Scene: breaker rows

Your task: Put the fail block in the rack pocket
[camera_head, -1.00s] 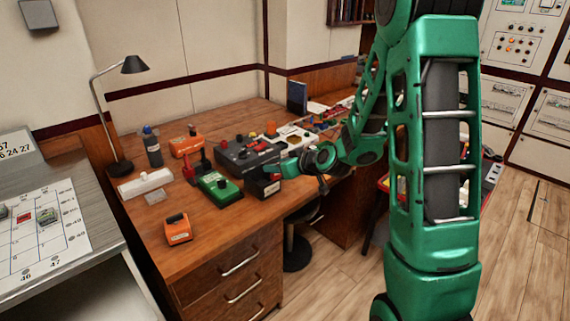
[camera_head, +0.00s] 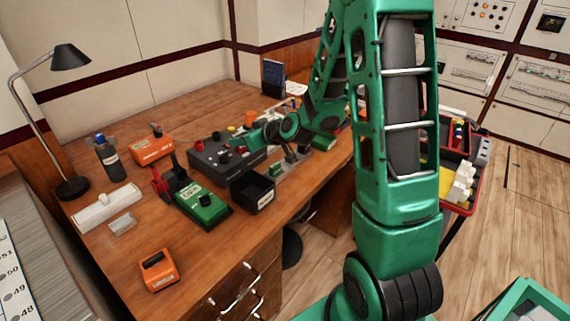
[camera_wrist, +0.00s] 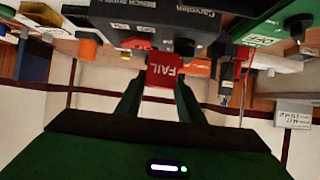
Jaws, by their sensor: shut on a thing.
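The fail block (camera_wrist: 166,70) is red with white FAIL lettering, upside down in the wrist view. My gripper (camera_wrist: 160,92) is shut on it, with one dark green finger on each side. In the head view my gripper (camera_head: 250,138) is above the black bench supply (camera_head: 208,158); its fingertips and the block are too small to make out there. A small open black bin (camera_head: 262,198) stands at the desk's front edge. A grey plate-like fixture (camera_head: 290,166) lies to its right, partly behind my arm. I cannot tell which of these has the rack pocket.
The wooden desk (camera_head: 150,215) also holds a green meter (camera_head: 200,204), orange devices (camera_head: 158,270), a bottle (camera_head: 108,158), a white strip (camera_head: 106,205) and a lamp (camera_head: 70,60). A red-edged cart (camera_head: 462,180) stands right of my arm.

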